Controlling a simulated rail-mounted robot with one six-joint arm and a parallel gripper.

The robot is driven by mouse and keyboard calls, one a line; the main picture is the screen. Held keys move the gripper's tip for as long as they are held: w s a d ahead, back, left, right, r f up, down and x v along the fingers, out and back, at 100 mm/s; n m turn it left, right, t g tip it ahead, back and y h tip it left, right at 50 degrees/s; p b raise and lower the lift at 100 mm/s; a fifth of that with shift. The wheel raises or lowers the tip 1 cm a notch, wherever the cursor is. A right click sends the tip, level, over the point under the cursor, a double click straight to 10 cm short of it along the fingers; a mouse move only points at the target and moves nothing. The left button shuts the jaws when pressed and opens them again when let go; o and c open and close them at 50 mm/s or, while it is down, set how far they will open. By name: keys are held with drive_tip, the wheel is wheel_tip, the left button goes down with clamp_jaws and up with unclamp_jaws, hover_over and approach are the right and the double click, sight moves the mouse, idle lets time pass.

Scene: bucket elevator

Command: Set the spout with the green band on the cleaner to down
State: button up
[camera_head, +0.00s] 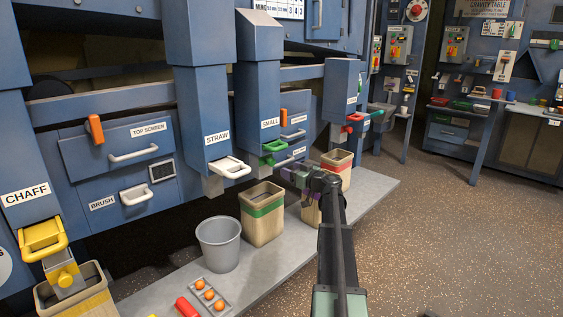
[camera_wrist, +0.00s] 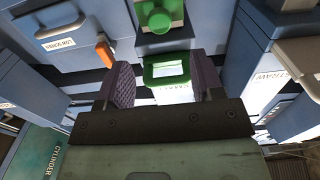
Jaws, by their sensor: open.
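The spout with the green band (camera_head: 273,147) is under the blue chute labelled SMALL on the cleaner. Its green loop handle sticks out at the front, and the lower part is partly hidden by my gripper. In the wrist view, which looks upside down, the green handle (camera_wrist: 167,71) lies between the fingers, with a green knob (camera_wrist: 160,16) above it in the picture. My gripper (camera_head: 283,169) is open with purple pads, just below and right of the handle in the head view. It also shows in the wrist view (camera_wrist: 166,88). I cannot tell whether a finger touches the handle.
The STRAW spout with a white handle (camera_head: 229,168) is left of the green one. The CHAFF spout (camera_head: 43,238) is yellow. A bin with a green band (camera_head: 263,227) and a grey bucket (camera_head: 218,245) stand below. An orange handle (camera_wrist: 106,52) is near my gripper.

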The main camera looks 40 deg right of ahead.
sight(273, 163)
drive_tip(key=w, duration=0.7)
drive_tip(key=w+a, duration=0.1)
drive_tip(key=w, duration=0.2)
drive_tip(key=shift+w, duration=0.4)
clamp_jaws()
wheel_tip(273, 163, down, 10)
drive_tip(key=b, duration=1)
drive_tip(key=shift+s, duration=0.1)
unclamp_jaws()
